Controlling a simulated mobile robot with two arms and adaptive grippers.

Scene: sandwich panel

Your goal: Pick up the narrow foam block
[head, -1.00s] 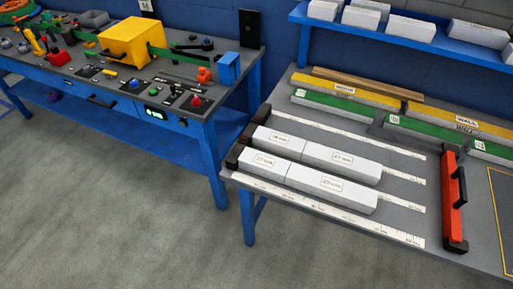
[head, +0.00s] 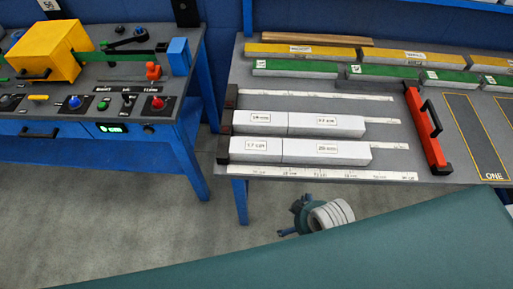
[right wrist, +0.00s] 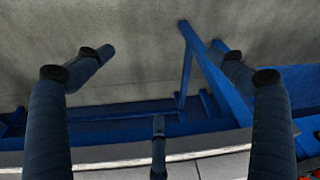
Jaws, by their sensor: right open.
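White foam blocks lie end to end in two rows on the grey workbench: a back-left block (head: 258,123), a back-right block (head: 326,125), a front-left block (head: 256,149) and a front-right block (head: 327,152). Each bears a small label. I cannot tell which one is the narrow one. My right gripper (head: 290,217) is in front of and below the bench's front edge, apart from the blocks. In the right wrist view the right gripper (right wrist: 168,62) is open and empty, with floor and blue bench legs beyond its fingers. My left gripper is not in view.
Paper rulers (head: 320,173) lie along the rows. A red bar with a black handle (head: 424,128) stands right of them. Green-topped blocks (head: 295,68) and yellow-topped blocks (head: 292,51) line the back. A second bench (head: 170,132) stands at the left.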

